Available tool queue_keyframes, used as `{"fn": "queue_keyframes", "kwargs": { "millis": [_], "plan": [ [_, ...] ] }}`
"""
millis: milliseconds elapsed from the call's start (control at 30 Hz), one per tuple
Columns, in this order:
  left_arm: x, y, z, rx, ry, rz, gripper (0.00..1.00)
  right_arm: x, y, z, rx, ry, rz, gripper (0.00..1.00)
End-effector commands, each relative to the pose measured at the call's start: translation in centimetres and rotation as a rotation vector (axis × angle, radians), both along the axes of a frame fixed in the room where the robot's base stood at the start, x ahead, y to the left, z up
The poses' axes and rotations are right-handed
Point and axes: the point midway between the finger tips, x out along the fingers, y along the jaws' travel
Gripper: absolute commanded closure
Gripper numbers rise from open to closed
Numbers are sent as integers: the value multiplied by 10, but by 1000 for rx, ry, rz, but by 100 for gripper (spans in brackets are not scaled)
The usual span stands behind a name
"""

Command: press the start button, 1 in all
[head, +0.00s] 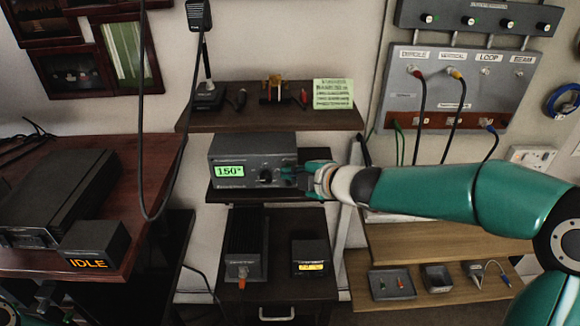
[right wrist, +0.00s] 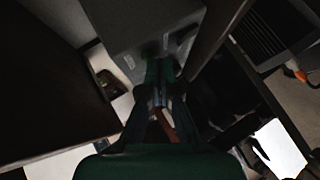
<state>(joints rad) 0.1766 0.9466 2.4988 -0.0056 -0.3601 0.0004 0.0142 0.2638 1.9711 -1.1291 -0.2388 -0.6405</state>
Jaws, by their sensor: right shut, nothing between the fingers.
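The grey tuner box (head: 223,155) stands on a dark shelf at the middle of the head view. Its front has a green lit display (head: 229,171) that seems to read 150 and a dark round knob (head: 266,175). In the right wrist view the shut fingers (right wrist: 160,75) reach to the grey box face (right wrist: 150,35). Whether they touch it I cannot tell. The start button cannot be made out; the gripper may cover it. My left gripper does not show clearly.
A small box with an orange IDLE display (head: 90,262) stands on the red-brown desk at left. A black cable (head: 142,120) hangs left of the tuner. A shelf above (head: 230,120) holds a microphone and small parts. A patch panel (head: 465,80) with cables hangs at right.

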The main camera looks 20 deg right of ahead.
Motion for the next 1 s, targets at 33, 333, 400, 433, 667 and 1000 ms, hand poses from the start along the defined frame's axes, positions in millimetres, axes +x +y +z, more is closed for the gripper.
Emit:
{"fn": "queue_keyframes", "kwargs": {
  "millis": [33, 333, 400, 433, 667, 1000],
  "plan": [
    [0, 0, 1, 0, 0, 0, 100, 1, 0, 0, 0, 0, 0, 100],
    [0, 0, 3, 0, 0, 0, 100, 4, -1, 0, 0, 0, 0, 100],
    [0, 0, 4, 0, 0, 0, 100, 5, -1, 0, 0, 0, 0, 100],
    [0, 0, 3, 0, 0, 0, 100, 5, -1, 0, 0, 0, 0, 100],
    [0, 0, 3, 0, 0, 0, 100, 5, -1, 0, 0, 0, 0, 100],
    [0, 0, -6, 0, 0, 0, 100, -8, 2, -1, 1, -1, -1, 100]
  ]
}}
